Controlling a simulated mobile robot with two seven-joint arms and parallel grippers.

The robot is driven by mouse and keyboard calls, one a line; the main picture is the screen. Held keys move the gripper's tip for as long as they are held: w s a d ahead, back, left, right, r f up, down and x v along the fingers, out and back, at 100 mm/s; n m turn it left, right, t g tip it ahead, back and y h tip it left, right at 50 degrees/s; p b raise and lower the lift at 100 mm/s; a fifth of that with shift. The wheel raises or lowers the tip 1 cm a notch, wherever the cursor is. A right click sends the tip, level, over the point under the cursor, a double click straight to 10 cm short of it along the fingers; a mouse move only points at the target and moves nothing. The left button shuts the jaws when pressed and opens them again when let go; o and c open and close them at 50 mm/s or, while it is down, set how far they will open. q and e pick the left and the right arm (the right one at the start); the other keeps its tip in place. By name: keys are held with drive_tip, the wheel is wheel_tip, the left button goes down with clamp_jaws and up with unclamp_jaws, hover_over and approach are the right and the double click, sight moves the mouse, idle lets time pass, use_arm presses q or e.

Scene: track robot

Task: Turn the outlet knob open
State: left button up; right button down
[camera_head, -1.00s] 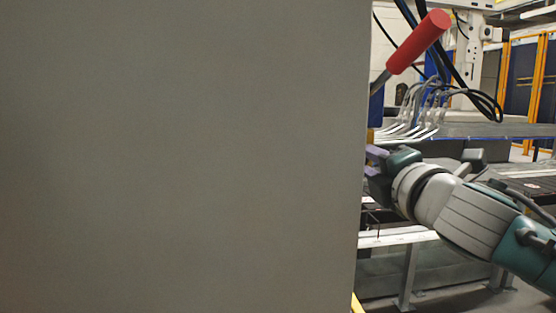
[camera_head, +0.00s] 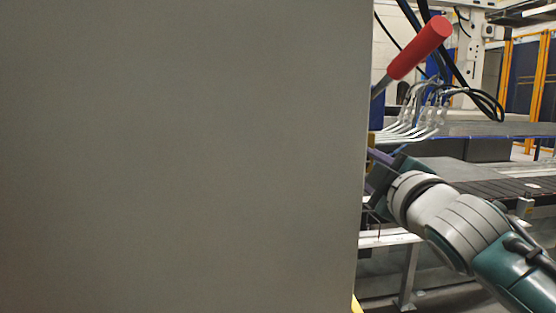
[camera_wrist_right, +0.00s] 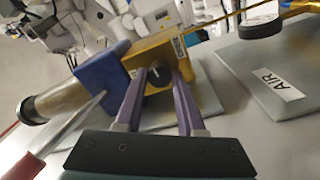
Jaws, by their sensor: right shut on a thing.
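The outlet knob (camera_wrist_right: 158,74) is small, round and black with a light mark, on a yellow block (camera_wrist_right: 185,72). In the right wrist view the two purple fingers of my right gripper (camera_wrist_right: 160,80) are on either side of the knob, shut on it. In the head view my right gripper (camera_head: 376,172) reaches in from the right, beside the edge of the grey panel, with its fingertips partly hidden. The knob is hidden there; only a sliver of yellow shows. My left gripper is in neither view.
A large grey panel (camera_head: 180,160) fills most of the head view. A red handle (camera_head: 420,48) on a metal rod sticks out above my right gripper. A blue block (camera_wrist_right: 102,76), a brownish cylinder (camera_wrist_right: 52,100) and an AIR label (camera_wrist_right: 276,85) are near the knob.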

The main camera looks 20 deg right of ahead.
drive_tip(key=shift+m, duration=0.6)
drive_tip(key=c, duration=0.5)
unclamp_jaws()
drive_tip(key=shift+s, duration=0.1)
drive_tip(key=shift+s+a+p, duration=0.1)
drive_tip(key=shift+s+p, duration=0.25)
drive_tip(key=p+v, duration=0.2)
drive_tip(key=v, duration=0.7)
